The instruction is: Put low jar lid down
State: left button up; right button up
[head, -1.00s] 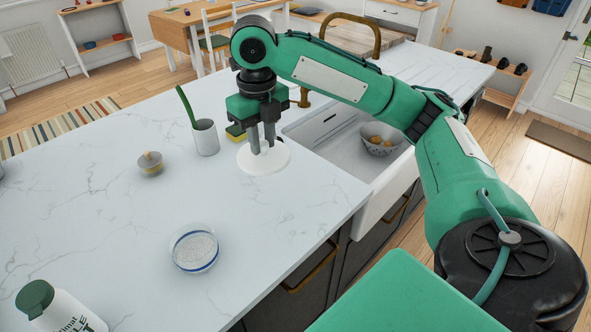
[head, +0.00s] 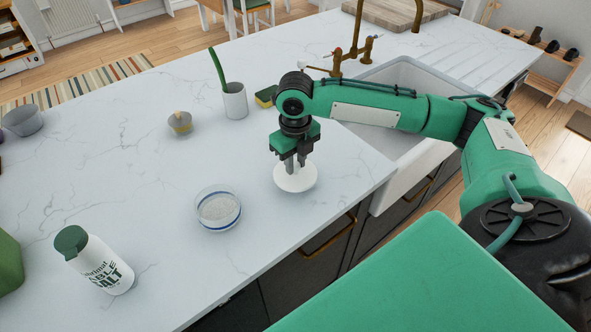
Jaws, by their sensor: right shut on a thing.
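My right gripper (head: 295,166) is shut on a round white jar lid (head: 295,181). It holds the lid from above, over the marble counter near its front edge. I cannot tell whether the lid touches the counter. A low glass jar (head: 218,209) with a blue band and white contents stands open to the left of the lid, a short gap away. My left gripper is not in view.
A salt bottle (head: 95,260) with a green cap stands at the front left. A small grey pot (head: 180,122), a white cup (head: 235,101) with a green-handled tool and a sponge (head: 266,96) stand behind. The sink (head: 410,80) is at the right. The counter (head: 130,170) is clear around the jar.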

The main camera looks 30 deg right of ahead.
aim_at(296, 173)
notch_tip(296, 173, down, 4)
jog(key=shift+r, duration=0.2)
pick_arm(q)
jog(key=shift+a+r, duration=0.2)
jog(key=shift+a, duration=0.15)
pick_arm(e)
jog(key=shift+f, duration=0.15)
jog(key=o, duration=1)
jog(key=shift+f, duration=0.1)
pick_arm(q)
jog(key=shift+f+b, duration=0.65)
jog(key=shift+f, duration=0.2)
pick_arm(e)
notch_tip(296, 173, up, 12)
jog(key=shift+r, duration=0.15)
